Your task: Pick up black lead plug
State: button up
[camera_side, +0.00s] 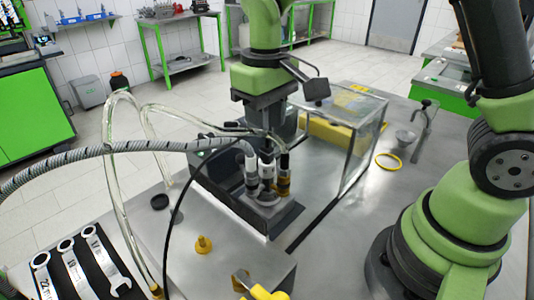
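My gripper (266,128) points down from above, close over the fittings of the pump unit (262,208) in the middle of the bench. Its fingertips are small and crowded by hoses, so I cannot tell whether they are open or hold anything. A thin black lead (178,215) arcs from beside the fittings down to the front edge. Its plug end is not clear among the fittings. A grey hose fitting (251,168) and a brass fitting (284,182) stand upright on the pump, with a dark and pale connector (267,168) between them.
A ribbed grey hose (90,152) and clear tubes (108,170) loop left of the pump. A glass tank (352,140) stands behind right. A yellow ring (388,161), black cap (160,201), yellow knob (203,245) and wrenches (75,270) lie around.

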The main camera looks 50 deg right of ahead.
aim_at(267, 147)
jog(key=shift+d+f, duration=0.15)
jog(key=shift+f, duration=3.05)
grip_shut()
